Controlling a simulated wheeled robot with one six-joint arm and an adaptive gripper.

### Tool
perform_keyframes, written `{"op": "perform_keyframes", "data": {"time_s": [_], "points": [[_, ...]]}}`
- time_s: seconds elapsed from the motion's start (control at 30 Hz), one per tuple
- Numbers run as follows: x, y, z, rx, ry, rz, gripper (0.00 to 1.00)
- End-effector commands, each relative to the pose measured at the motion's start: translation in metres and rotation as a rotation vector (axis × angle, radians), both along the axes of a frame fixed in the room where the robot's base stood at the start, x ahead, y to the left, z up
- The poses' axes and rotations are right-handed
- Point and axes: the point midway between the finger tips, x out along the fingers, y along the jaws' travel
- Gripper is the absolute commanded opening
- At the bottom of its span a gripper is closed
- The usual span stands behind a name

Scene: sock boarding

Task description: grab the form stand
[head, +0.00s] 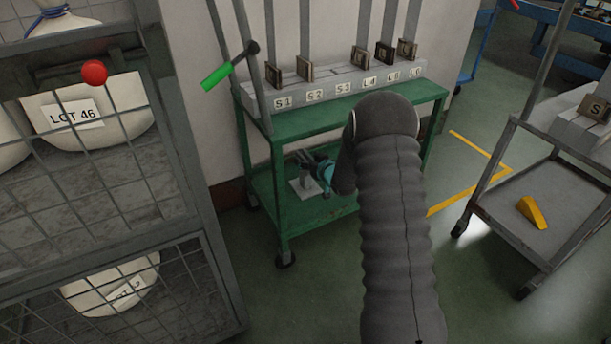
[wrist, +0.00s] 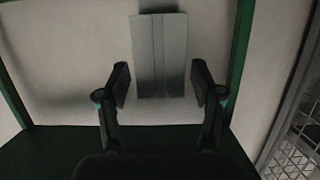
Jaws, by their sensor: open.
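The form stand (head: 303,188) is on the lower shelf of the green cart, a small pale base with a grey upright part, partly hidden by my gripper in the head view. In the wrist view its grey, flat-faced upright part (wrist: 160,55) with a vertical seam shows between and beyond my fingertips. My gripper (head: 311,160) has reached in under the cart's top shelf, at the stand. Its two fingers (wrist: 160,85) are spread in the wrist view, with clear space on both sides of the grey part. I cannot tell how deep the part sits between them.
The green cart's top shelf (head: 305,124) lies above my gripper and carries a labelled rack (head: 343,88) with tall forms. A wire cage (head: 205,240) with sacks stands left. A grey cart (head: 545,190) with a yellow wedge (head: 532,212) stands right. Floor between is clear.

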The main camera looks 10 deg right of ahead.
Motion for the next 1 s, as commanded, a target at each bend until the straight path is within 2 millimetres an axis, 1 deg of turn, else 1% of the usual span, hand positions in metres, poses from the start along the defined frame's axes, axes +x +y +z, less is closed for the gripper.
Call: {"op": "perform_keyframes", "data": {"time_s": [0.03, 0.17, 0.4, 0.43, 0.47, 0.5, 0.57, 0.6, 0.7, 1.0], "points": [[0.006, 0.003, -0.002, 0.000, -0.001, 0.001, 0.67], [0.015, 0.006, -0.004, 0.001, -0.001, 0.001, 0.67], [0.017, 0.006, -0.004, 0.000, -0.001, 0.000, 0.67], [0.016, 0.006, -0.004, 0.000, -0.001, 0.000, 0.64], [0.016, 0.006, -0.004, 0.000, -0.001, 0.000, 0.57], [0.016, 0.006, -0.004, 0.000, -0.001, 0.000, 0.47], [0.016, 0.006, -0.004, 0.000, -0.001, 0.000, 0.32], [0.016, 0.006, -0.004, 0.000, -0.001, 0.000, 0.22], [0.016, 0.006, -0.004, 0.001, -0.001, 0.001, 0.00], [0.017, 0.006, -0.003, 0.000, -0.004, 0.000, 0.00]]}}
